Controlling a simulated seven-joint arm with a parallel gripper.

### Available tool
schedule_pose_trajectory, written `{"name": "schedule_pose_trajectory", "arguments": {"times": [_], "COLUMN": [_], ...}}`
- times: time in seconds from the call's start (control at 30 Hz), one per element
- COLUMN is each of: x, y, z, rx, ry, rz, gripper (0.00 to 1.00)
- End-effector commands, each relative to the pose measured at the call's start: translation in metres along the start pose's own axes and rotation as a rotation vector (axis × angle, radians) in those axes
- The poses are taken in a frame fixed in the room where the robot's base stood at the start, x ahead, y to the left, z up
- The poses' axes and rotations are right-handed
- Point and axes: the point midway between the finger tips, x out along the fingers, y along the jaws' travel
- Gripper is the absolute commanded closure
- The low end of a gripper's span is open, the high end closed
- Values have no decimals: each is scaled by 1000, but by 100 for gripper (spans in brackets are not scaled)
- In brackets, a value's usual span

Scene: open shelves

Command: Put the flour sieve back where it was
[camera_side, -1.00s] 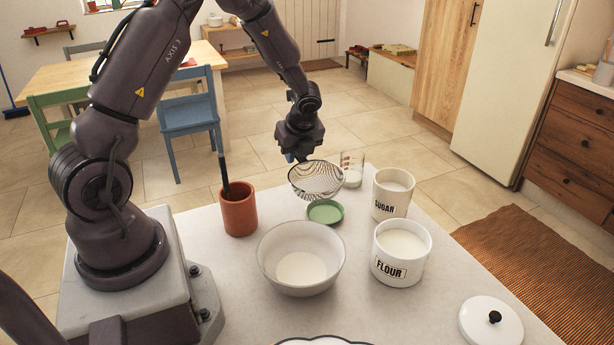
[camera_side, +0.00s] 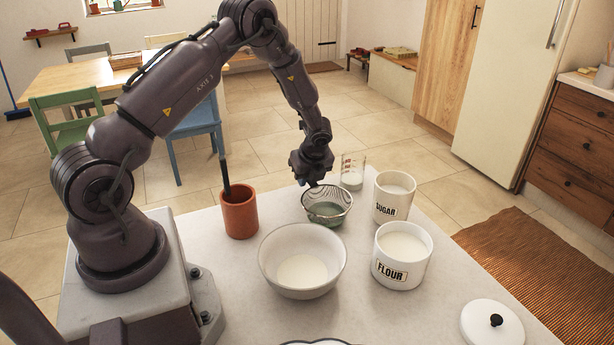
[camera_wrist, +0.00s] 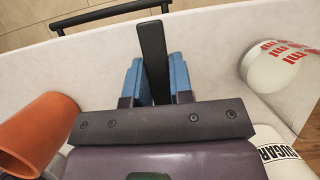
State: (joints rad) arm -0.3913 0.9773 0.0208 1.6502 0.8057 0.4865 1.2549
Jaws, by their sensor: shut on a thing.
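The flour sieve (camera_side: 340,199) is a dark wire-mesh bowl, right over the green disc (camera_side: 327,209), which shows through its mesh in the side view. I cannot tell whether the sieve touches the disc. My gripper (camera_side: 312,182) points down at the sieve's back left. In the wrist view, the blue fingers of my gripper (camera_wrist: 157,78) are shut on the sieve's black handle (camera_wrist: 152,50), which stands up between them. The sieve's mesh bowl is hidden in the wrist view.
A terracotta pot (camera_side: 240,214) stands left of the sieve and a white bowl (camera_side: 270,262) in front. The sugar canister (camera_side: 408,185), flour canister (camera_side: 382,268) and measuring glass (camera_side: 353,170) stand to the right and behind. A lid (camera_side: 480,325) lies at front right.

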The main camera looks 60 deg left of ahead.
Motion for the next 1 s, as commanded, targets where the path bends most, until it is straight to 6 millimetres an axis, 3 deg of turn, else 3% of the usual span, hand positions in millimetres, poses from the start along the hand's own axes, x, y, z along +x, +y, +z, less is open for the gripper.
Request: {"name": "schedule_pose_trajectory", "arguments": {"times": [0.07, 0.1, 0.2, 0.57, 1.0], "x": [2, 3, 2, -4, -90], "y": [0, 0, 0, 0, -1], "z": [-1, -1, -1, 1, 1], "rx": [0, 0, 0, 0, 0], "ry": [0, 0, 0, 0, -1], "rz": [0, 0, 0, -1, -5], "gripper": [98, 74, 53, 53, 53]}}
